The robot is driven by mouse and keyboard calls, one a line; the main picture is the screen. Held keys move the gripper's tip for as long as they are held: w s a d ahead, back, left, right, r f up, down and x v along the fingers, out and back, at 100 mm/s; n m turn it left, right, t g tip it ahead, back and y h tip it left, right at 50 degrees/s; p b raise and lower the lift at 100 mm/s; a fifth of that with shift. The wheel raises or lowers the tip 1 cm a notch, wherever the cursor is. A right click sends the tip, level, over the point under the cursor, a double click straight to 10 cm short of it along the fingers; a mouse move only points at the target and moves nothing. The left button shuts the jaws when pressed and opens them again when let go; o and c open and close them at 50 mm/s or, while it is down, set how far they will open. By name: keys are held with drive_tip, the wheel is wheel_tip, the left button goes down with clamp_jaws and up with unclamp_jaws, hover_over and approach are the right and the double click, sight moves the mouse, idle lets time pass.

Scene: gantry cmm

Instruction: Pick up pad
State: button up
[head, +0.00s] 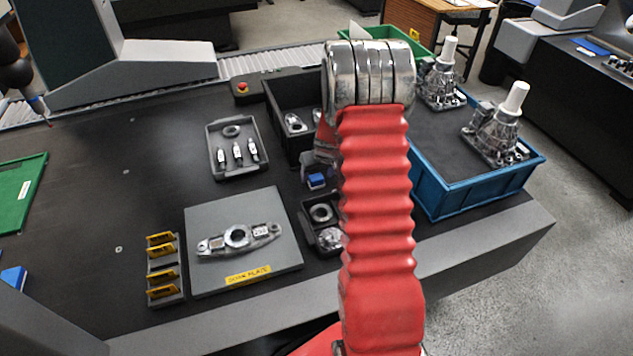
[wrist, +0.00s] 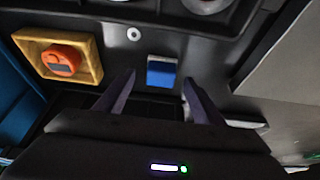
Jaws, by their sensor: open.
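The pad appears to be the small blue block with a pale band (wrist: 161,72) on the dark table in the wrist view. It also shows as a small blue block (head: 317,181) just left of my red arm in the head view. My gripper (wrist: 158,79) is open, with its two fingers on either side of the pad's near end in the picture. A gap shows between each finger and the pad. I cannot tell how high the fingers are above it. In the head view my arm hides most of the gripper.
A yellow tray with an orange part (wrist: 62,60) lies left of the pad in the wrist view. In the head view, a dark parts tray (head: 308,232) is in front of the pad, a black bin (head: 272,100) behind it, and a blue crate (head: 462,197) right of my arm.

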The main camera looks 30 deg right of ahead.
drive_tip(key=shift+x, duration=1.4)
drive_tip(key=shift+a, duration=0.1)
drive_tip(key=shift+c, duration=0.3)
drive_tip(key=c, duration=1.1)
